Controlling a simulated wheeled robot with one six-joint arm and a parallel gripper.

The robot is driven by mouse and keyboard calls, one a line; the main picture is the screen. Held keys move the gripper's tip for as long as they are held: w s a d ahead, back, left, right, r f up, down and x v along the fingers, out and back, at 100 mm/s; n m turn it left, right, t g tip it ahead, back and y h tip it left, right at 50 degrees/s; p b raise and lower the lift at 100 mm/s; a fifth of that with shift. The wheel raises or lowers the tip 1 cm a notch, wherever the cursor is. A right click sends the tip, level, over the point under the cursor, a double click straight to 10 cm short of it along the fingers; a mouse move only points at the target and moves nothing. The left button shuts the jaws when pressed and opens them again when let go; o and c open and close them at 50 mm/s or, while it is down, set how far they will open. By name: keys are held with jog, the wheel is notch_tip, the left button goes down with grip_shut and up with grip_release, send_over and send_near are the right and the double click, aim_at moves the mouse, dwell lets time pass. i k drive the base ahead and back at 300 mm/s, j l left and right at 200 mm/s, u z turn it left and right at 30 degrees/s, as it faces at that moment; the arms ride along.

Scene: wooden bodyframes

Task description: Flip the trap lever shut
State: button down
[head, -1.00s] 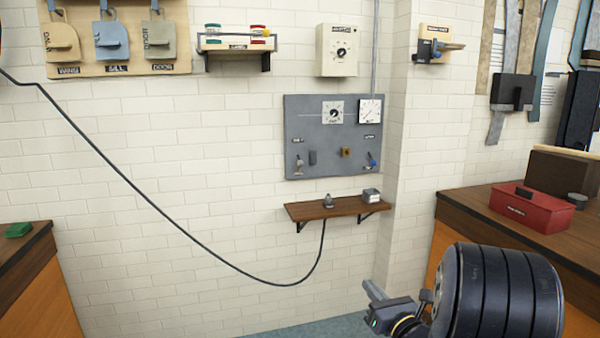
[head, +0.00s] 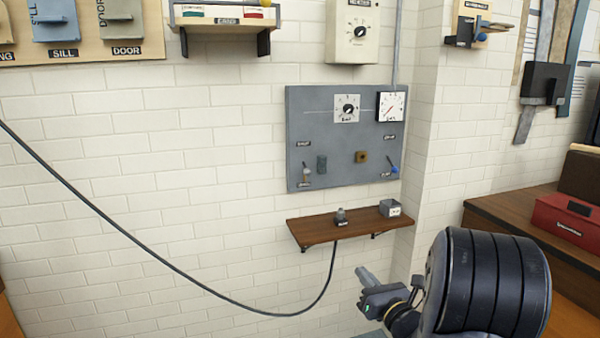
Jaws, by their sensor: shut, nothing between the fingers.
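Small labels are too blurred to say which lever is the trap lever. On the grey wall panel (head: 335,118), a blue-tipped lever (head: 394,168) sits at the lower right, its tip pointing down and right. A small metal toggle (head: 306,173) sits at the panel's lower left. Another blue-knobbed lever (head: 482,36) is on a wooden plate (head: 466,8) high on the right. My gripper (head: 366,276) is shut and empty, below the small shelf and apart from the panel and all the levers.
A brown shelf (head: 318,231) with a small grey box (head: 390,208) juts out under the panel. A black cable (head: 170,252) hangs across the wall on the left. A red box (head: 566,221) stands on the wooden counter (head: 500,210) at right.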

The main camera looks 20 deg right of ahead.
aim_at(306, 171)
jog(key=i, duration=1.45)
jog(key=l+z, duration=0.05)
jog(key=l, duration=0.05)
